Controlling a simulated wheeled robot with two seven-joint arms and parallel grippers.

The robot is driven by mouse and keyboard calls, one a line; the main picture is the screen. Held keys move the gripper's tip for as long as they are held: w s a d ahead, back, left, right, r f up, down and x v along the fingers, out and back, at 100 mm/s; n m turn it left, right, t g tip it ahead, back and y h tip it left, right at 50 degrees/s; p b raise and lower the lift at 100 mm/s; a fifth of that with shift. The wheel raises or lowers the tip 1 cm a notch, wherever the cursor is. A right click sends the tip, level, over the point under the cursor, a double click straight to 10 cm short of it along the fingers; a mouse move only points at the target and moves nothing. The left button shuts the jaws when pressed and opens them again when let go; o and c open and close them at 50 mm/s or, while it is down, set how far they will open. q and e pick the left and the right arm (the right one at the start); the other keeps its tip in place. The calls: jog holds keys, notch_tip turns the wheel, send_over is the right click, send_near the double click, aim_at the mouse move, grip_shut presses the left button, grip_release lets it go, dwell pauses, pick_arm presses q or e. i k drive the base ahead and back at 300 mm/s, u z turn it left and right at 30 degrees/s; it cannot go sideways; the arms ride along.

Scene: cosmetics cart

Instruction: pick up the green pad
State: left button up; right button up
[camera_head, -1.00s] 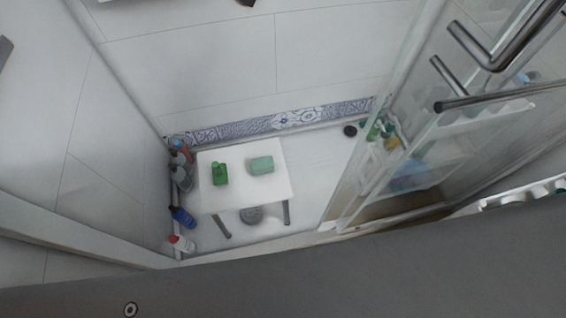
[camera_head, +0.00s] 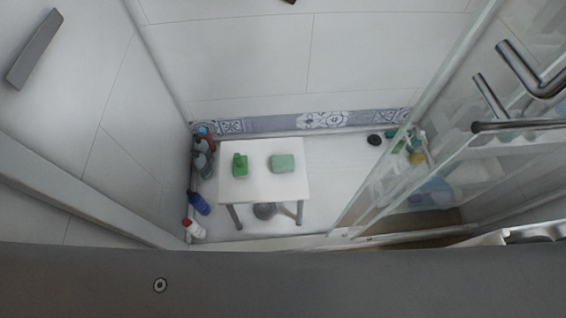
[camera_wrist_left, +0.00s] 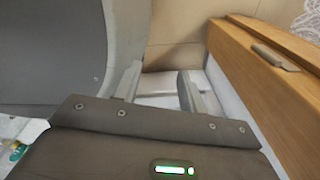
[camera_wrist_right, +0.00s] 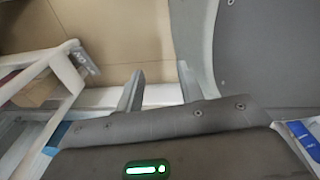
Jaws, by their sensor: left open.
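The green pad (camera_head: 283,163) is a pale green, rounded block. It lies on top of a small white stool (camera_head: 262,190) in the head view, right of a darker green bottle (camera_head: 240,166). My left gripper (camera_wrist_left: 160,90) shows only in its wrist view, with its two fingers apart and nothing between them. My right gripper (camera_wrist_right: 158,88) shows only in its wrist view, also with its fingers apart and empty. Neither gripper is in the head view, and neither wrist view shows the pad.
Several bottles, including a blue one (camera_head: 199,203) and a white one with a red cap (camera_head: 194,229), stand left of the stool. A glass door (camera_head: 400,150) with metal handles is at the right. A wooden cabinet (camera_wrist_left: 262,75) is close beside my left gripper.

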aim_at(284, 164)
jog(key=k, duration=1.1)
jog(key=z, duration=0.85)
jog(key=i, duration=1.25)
jog(key=u, duration=0.05)
